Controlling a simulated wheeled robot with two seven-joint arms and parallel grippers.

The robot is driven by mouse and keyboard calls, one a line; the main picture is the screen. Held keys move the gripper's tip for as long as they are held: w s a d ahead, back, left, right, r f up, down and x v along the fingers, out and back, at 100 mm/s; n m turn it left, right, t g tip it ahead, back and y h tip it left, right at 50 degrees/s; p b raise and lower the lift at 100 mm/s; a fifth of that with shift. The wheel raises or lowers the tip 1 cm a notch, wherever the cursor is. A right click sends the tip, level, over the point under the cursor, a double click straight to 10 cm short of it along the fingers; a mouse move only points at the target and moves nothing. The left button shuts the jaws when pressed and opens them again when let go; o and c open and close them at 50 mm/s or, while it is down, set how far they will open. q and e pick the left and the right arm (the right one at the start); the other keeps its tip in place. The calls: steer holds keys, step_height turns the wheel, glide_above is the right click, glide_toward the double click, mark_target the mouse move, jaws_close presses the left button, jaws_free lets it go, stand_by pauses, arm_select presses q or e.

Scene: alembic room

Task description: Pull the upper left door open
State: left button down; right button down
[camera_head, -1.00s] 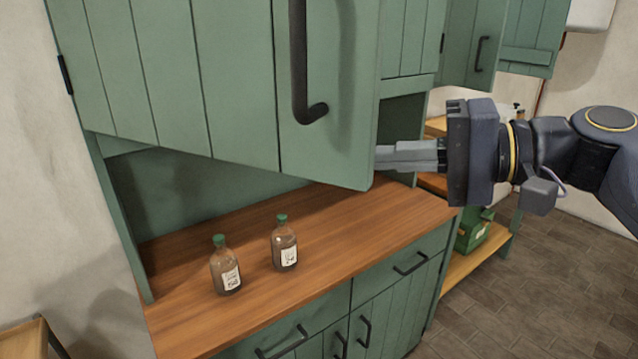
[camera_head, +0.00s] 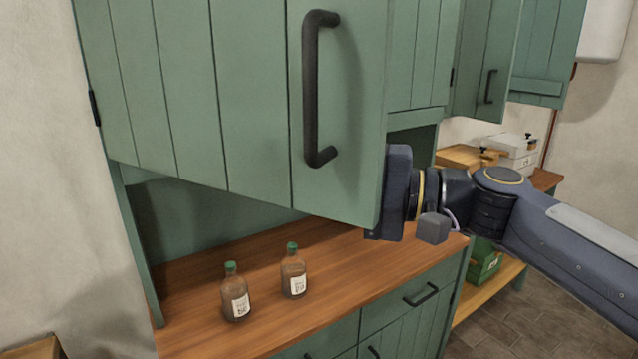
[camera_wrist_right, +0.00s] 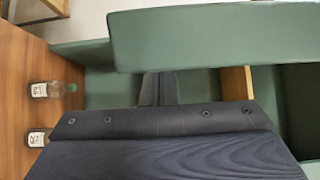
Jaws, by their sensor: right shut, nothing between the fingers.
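The upper left door (camera_head: 255,110) is a green plank door hinged at its left side, with a black bar handle (camera_head: 311,90) near its right edge. It stands ajar, its free edge out from the cabinet. My right gripper (camera_head: 397,190) is at the lower part of that free edge, its fingers hidden behind the door in the head view. In the right wrist view the fingers (camera_wrist_right: 158,88) are shut and empty, close to a green panel (camera_wrist_right: 215,38) that looks like the door. I cannot tell whether they touch it. My left gripper is not in view.
Two brown bottles with green caps, a left one (camera_head: 235,295) and a right one (camera_head: 294,273), stand on the wooden counter (camera_head: 190,330) below the door. Drawers with black handles are under the counter. Another green door (camera_head: 535,60) stands open at the back right.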

steer(key=shift+s+a, duration=0.3)
steer(key=shift+s, duration=0.3)
steer(key=shift+s+f, duration=0.1)
